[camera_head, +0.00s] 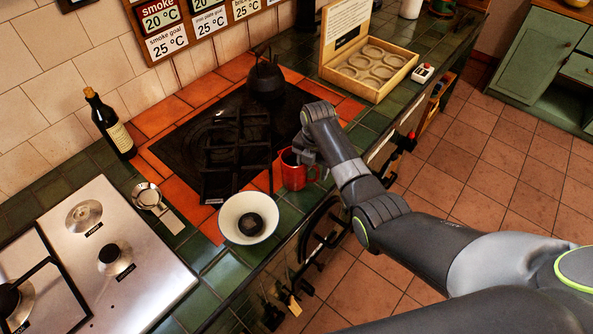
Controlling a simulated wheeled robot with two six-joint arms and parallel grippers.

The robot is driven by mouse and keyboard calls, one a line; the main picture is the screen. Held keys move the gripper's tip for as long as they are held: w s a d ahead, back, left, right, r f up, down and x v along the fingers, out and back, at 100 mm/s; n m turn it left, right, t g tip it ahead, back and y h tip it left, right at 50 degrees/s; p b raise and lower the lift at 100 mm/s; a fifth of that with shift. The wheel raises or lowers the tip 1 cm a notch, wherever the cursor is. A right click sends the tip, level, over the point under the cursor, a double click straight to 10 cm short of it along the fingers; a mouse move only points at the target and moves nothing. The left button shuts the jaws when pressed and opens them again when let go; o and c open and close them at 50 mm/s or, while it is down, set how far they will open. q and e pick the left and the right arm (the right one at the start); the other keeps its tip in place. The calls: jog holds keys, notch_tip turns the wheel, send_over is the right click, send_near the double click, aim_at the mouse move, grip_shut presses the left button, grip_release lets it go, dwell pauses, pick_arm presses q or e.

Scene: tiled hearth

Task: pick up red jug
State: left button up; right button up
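The red jug (293,172) stands upright on the green tiles near the counter's front edge, just right of a white bowl. My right gripper (303,158) is at the jug's upper right side, close to its rim. The fingers are small and partly hidden by the wrist, so I cannot tell whether they are open or shut, or whether they touch the jug. My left gripper is not in view.
A white bowl (249,218) with a dark centre sits beside the jug. A black grate (235,155) and a dark kettle (266,80) are behind it. A dark bottle (110,124) stands left. A wooden box (368,68) is further right. The floor beyond the counter edge is clear.

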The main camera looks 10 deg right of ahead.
grip_shut()
jog(key=shift+w+r, duration=0.1)
jog(key=shift+r, duration=0.05)
dwell(0.4)
jog(key=shift+r, duration=0.25)
notch_tip(320, 180, up, 9)
jog(key=shift+r+b, duration=0.2)
jog(key=shift+b, duration=0.7)
